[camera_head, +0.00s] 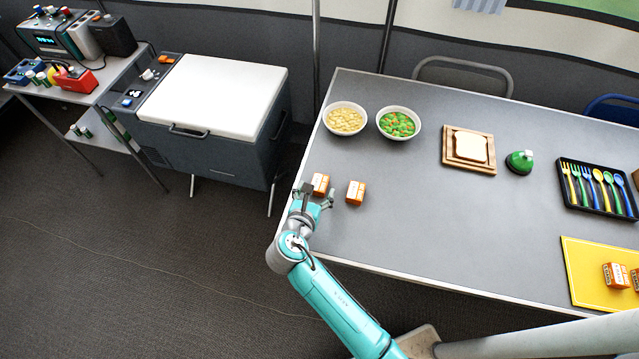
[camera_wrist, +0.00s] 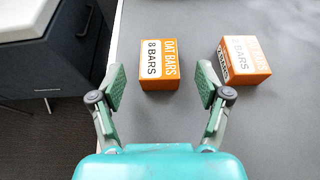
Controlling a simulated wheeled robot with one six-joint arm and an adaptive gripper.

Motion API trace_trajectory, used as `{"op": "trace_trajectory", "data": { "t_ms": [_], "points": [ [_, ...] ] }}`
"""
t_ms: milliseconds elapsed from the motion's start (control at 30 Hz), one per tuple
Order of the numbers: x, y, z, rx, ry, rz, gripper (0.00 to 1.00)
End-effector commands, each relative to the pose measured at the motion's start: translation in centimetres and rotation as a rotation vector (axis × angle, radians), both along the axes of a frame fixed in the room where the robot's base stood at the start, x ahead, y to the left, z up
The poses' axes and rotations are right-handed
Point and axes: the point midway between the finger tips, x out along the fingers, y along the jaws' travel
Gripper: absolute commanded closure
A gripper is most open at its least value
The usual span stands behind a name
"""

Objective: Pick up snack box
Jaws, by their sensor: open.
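Two orange-and-white snack boxes stand near the left end of the grey table. The left snack box (camera_head: 320,184) is partly behind my gripper (camera_head: 316,198) in the head view. In the wrist view this box (camera_wrist: 160,64), marked "OAT BARS 8 BARS", lies ahead between the open fingers of my gripper (camera_wrist: 162,88), apart from both. The right snack box (camera_head: 355,192) stands a short way to the right; in the wrist view it (camera_wrist: 243,61) is turned at an angle, beyond the right finger. My gripper is empty.
Two food bowls (camera_head: 345,118) (camera_head: 398,123) stand behind the boxes. More boxes (camera_head: 615,275) sit on a yellow mat (camera_head: 590,255). The table's middle is clear. A white-lidded cooler (camera_head: 215,92) stands left.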

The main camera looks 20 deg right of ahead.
Motion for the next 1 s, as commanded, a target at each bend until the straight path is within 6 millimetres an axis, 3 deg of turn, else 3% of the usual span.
{"op": "trace_trajectory", "data": {
  "t_ms": [300,600,667,867,1000],
  "points": [
    [3.0,-2.3,-1.6,0.000,0.001,-0.003,0.24],
    [3.3,-2.5,-1.8,0.000,0.000,0.000,0.24],
    [3.3,-2.5,-1.8,0.000,0.000,0.000,0.36],
    [3.3,-2.5,-1.8,0.001,0.001,0.000,0.86],
    [3.3,-2.5,-1.8,0.000,0.000,0.000,0.89]
  ]
}}
